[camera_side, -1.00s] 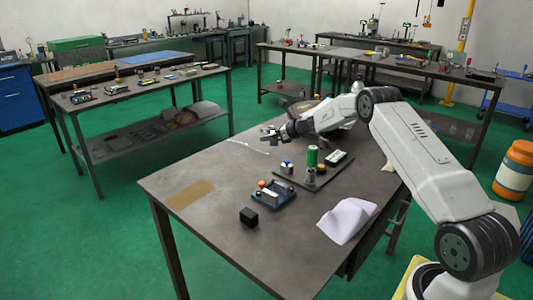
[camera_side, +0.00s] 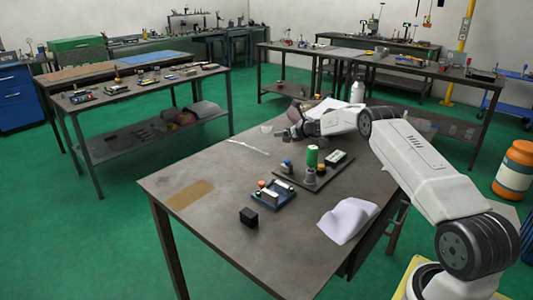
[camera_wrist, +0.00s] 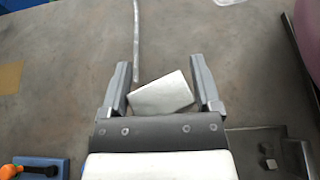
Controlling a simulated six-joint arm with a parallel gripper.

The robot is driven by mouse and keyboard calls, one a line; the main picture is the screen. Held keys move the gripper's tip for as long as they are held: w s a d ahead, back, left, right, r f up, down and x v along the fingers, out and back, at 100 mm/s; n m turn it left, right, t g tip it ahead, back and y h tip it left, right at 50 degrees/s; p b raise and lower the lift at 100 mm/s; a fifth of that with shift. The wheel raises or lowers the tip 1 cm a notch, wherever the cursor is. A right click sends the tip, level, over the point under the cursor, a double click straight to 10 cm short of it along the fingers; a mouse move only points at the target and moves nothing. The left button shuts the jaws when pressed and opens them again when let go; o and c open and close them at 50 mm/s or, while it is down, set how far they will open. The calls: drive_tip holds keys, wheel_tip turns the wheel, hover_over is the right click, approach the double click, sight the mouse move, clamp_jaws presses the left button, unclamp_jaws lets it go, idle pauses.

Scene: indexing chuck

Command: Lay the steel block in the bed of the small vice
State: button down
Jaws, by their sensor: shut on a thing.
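My gripper (camera_wrist: 162,90) is shut on a pale, flat-faced block, the steel block (camera_wrist: 162,94), in the wrist view. The block sits askew between the two fingers, above the table. In the side view my gripper (camera_side: 283,133) is small at the far end of the table, and I cannot make out the block there. The small blue vice (camera_side: 272,196), with an orange ball knob, stands at the table's middle, nearer the side camera than my gripper. Its corner and orange knob show at the bottom left of the wrist view (camera_wrist: 42,163).
A dark tray (camera_side: 322,178) holds a green cylinder (camera_side: 312,157) and several small parts, right of the vice. A black block (camera_side: 248,217) lies in front of the vice. A crumpled white sheet (camera_side: 348,220) lies at the right edge. A thin pale rod (camera_wrist: 137,40) lies beyond my gripper.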

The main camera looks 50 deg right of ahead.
sight(284, 156)
drive_tip(key=shift+f, duration=1.6)
drive_tip(key=shift+f, duration=1.9)
drive_tip(key=shift+f, duration=0.1)
unclamp_jaws()
drive_tip(key=shift+f, duration=0.15)
drive_tip(key=shift+r, duration=0.2)
drive_tip(key=shift+s, duration=0.15)
